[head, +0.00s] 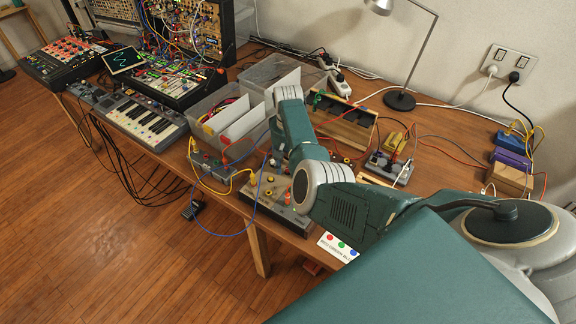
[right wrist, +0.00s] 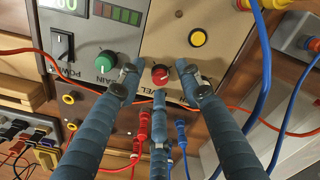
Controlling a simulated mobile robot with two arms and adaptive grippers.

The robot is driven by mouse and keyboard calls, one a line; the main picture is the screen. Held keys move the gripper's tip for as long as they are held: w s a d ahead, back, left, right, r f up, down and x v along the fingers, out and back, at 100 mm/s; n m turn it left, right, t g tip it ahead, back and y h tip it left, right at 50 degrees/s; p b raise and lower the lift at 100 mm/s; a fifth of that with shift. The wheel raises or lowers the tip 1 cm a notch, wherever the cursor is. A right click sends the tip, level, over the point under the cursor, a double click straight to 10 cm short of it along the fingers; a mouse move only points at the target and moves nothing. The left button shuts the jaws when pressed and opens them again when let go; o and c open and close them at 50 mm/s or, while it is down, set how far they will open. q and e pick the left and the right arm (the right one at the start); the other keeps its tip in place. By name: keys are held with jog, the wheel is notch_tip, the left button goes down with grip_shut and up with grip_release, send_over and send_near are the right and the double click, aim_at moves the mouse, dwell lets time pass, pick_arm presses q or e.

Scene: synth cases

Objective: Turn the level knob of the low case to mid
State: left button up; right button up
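The level knob (right wrist: 160,74) is a small red knob on a beige panel (right wrist: 215,25) in the right wrist view, with part of its lettering hidden by a finger. My right gripper (right wrist: 160,82) has three blue-grey fingers spread around the knob, with gaps visible between the fingertips and it. Its fingers are open and hold nothing. The knob's pointer is too small to read surely. In the head view, my right gripper (head: 277,158) hangs at the back of a low grey case (head: 262,207) near the table's front edge; my arm hides part of the area. My left gripper is not seen.
A green gain knob (right wrist: 106,61), a black rocker switch (right wrist: 62,45) and a yellow button (right wrist: 198,38) are close to the fingers. Red and blue cables (right wrist: 266,75) cross beside them. Clear bins (head: 225,125) and a wooden rack (head: 345,125) stand behind.

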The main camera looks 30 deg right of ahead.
jog(key=c, duration=0.5)
grip_shut()
jog(key=shift+r+m+p, duration=0.1)
jog(key=shift+m+p, duration=0.2)
jog(key=shift+m, duration=0.4)
jog(key=m, duration=0.2)
jog(key=shift+m+p, duration=0.3)
jog(key=shift+p, duration=0.05)
jog(key=m, duration=0.2)
jog(key=shift+m, duration=0.4)
jog(key=m+p, duration=0.1)
jog(key=m, duration=1.1)
jog(key=shift+m, duration=0.3)
jog(key=m, duration=0.3)
jog(key=shift+m, duration=0.3)
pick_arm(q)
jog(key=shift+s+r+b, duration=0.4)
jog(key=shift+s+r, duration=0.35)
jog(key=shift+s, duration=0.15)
pick_arm(e)
jog(key=shift+w+m, duration=0.1)
jog(key=shift+m, duration=1.7)
